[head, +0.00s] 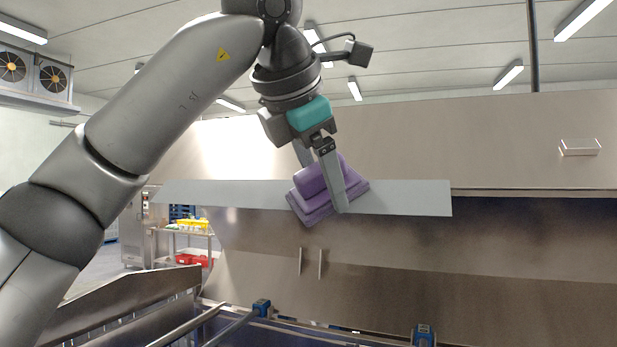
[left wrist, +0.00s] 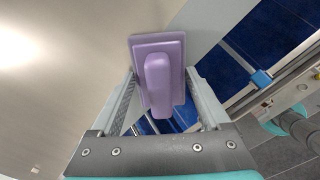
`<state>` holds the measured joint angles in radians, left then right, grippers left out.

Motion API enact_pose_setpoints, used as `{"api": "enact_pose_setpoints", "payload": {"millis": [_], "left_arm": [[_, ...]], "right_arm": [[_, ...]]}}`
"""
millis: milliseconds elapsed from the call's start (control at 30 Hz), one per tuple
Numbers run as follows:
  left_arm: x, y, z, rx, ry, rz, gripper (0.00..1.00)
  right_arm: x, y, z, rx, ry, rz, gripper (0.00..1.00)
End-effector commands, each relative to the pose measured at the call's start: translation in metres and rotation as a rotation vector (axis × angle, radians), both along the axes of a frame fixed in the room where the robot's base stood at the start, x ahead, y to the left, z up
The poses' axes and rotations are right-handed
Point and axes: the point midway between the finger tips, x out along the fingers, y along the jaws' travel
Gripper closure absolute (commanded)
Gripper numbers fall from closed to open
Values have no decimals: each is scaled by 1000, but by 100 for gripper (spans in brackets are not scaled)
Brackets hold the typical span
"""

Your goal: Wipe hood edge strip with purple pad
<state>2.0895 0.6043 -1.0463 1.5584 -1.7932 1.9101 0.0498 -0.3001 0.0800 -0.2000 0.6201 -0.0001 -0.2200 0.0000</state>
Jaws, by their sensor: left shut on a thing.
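The purple pad (head: 312,207) has a flat stepped base and a raised grip block. My left gripper (head: 333,190) is shut on the grip block and holds the pad, tilted, in front of the light grey hood edge strip (head: 410,198). The pad overlaps the strip near its middle in the head view; whether they touch I cannot tell. In the left wrist view the pad (left wrist: 160,85) sits between the two fingers, with the strip (left wrist: 205,25) passing behind and to its right.
The steel hood (head: 500,140) spans the back, with a small box-like handle (head: 579,147) at right. Below are conveyor rails with blue clamps (head: 261,307). A cart with yellow and red items (head: 192,259) stands at back left.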

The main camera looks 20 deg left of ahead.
Motion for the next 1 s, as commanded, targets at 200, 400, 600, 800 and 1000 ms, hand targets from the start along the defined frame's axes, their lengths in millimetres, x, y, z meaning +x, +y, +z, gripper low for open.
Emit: {"api": "enact_pose_setpoints", "payload": {"millis": [200,400,600,800,1000], "left_arm": [[-1,-20,0,1,1,-3,87],[-1,-21,0,0,1,-1,87],[-4,-21,3,-1,-1,0,87],[-18,-20,18,-1,-3,-1,87],[-32,-19,32,-1,-2,0,87]], "right_arm": [[0,0,0,0,0,0,50],[0,0,0,0,0,0,50],[0,0,0,0,0,0,50],[0,0,0,0,0,0,50],[0,0,0,0,0,0,50]]}}
